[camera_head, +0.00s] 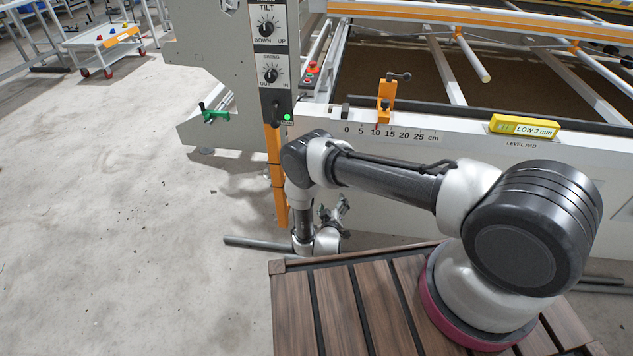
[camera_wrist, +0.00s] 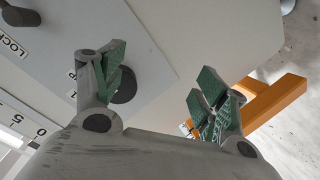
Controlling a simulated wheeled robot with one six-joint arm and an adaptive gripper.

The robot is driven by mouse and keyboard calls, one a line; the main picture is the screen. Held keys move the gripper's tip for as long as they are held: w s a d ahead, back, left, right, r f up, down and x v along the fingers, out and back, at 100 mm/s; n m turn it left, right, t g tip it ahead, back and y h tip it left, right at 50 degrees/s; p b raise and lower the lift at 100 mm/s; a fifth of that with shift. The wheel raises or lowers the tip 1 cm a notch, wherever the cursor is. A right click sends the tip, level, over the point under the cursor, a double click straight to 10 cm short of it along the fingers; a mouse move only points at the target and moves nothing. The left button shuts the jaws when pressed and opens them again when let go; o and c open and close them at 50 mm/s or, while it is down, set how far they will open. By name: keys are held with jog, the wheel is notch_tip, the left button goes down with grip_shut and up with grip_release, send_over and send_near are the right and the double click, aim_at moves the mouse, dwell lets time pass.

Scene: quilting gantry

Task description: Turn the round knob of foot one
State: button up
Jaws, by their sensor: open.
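In the wrist view a dark round knob (camera_wrist: 125,85) sits on a grey plate (camera_wrist: 90,35), partly hidden behind the left finger of my gripper (camera_wrist: 161,72). The gripper is open with nothing between its green-padded fingers. The left finger overlaps the knob in the picture; whether they touch I cannot tell. The other finger is to the right, over a pale surface and an orange part. A small, partly hidden mark is printed beside the knob. In the head view my gripper (camera_head: 334,212) is low against the gantry's front, and the knob is not visible there.
A dark lever (camera_wrist: 18,14) beside a LOCK label and a scale (camera_wrist: 25,120) lie left in the wrist view. An orange bar (camera_wrist: 272,102) is at right. The head view shows a control panel (camera_head: 270,50), a green handle (camera_head: 215,115) and open floor at left.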

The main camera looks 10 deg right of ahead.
notch_tip(320, 180, up, 6)
jog(key=t+h, duration=0.1)
jog(key=t, duration=0.2)
jog(key=shift+n, duration=0.5)
jog(key=x, duration=0.8)
jog(key=shift+w+d, duration=0.2)
jog(key=c, duration=1)
